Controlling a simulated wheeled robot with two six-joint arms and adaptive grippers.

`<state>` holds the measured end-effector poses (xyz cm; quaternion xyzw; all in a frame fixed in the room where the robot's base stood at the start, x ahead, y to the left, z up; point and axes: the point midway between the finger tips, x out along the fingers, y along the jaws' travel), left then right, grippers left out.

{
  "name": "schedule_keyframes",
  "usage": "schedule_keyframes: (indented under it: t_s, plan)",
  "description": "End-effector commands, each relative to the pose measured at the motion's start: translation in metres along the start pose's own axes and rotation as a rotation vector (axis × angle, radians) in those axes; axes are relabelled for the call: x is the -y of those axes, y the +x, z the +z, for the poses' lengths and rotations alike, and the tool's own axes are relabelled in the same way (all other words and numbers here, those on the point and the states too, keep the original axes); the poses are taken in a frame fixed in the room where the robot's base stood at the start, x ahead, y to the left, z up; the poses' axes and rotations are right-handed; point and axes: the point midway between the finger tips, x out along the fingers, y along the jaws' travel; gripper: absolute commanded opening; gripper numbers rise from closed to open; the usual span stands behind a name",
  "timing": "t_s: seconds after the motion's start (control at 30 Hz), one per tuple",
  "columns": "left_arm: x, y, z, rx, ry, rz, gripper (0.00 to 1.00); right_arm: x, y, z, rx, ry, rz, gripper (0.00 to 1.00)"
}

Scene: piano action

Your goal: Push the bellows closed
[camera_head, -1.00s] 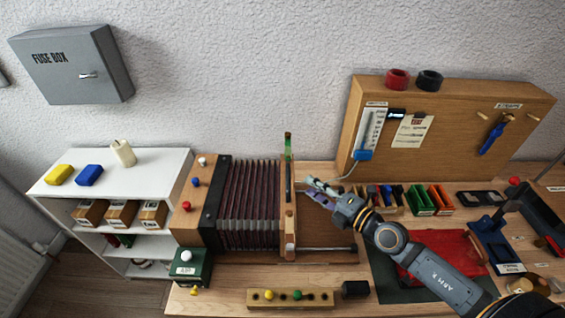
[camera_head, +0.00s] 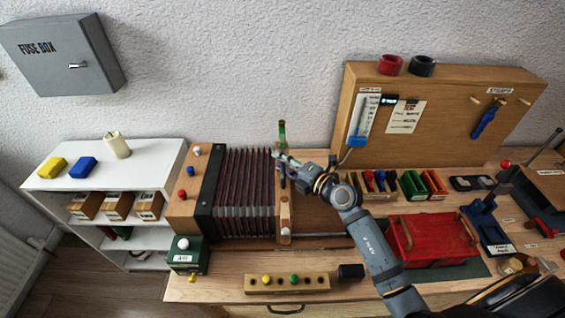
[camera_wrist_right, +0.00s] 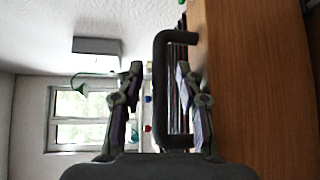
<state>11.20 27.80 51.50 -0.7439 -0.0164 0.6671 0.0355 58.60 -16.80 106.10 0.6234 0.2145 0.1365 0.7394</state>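The bellows (camera_head: 244,190), with dark red pleats, stands open on the bench between a wooden block (camera_head: 185,205) at left and an upright wooden end board (camera_head: 285,222) at right. My right gripper (camera_head: 281,161) is at the upper part of this end board, coming from the right. In the right wrist view, its two fingers (camera_wrist_right: 160,80) are spread, with a black U-shaped handle (camera_wrist_right: 161,95) between them. The handle's long bar lies nearer the right finger, and I see no clear grip on it. My left gripper is not in view.
A red box (camera_head: 432,238) lies right of my right arm. A wooden strip with coloured knobs (camera_head: 287,284) lies in front of the bellows. A green box with a white ball (camera_head: 186,258) stands at front left. A tool board (camera_head: 445,110) stands behind.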

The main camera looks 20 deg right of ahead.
Motion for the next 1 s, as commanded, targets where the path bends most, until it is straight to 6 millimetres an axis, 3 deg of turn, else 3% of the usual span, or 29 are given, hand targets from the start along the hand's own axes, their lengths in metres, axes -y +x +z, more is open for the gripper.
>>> schedule_keyframes:
  t_s: [0.27, 0.53, 1.0]
  plan:
    - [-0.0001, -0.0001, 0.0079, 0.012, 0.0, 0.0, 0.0, 0.0005, 0.0016, -0.0003, -0.001, 0.001, -0.001, 0.35]
    - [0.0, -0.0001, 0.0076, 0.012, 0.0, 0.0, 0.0, 0.0004, 0.0014, -0.0002, 0.0, 0.001, 0.0, 0.0]
    - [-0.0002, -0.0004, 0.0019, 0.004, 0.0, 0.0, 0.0, -0.0005, 0.0079, 0.0042, 0.001, 0.001, 0.001, 0.0]
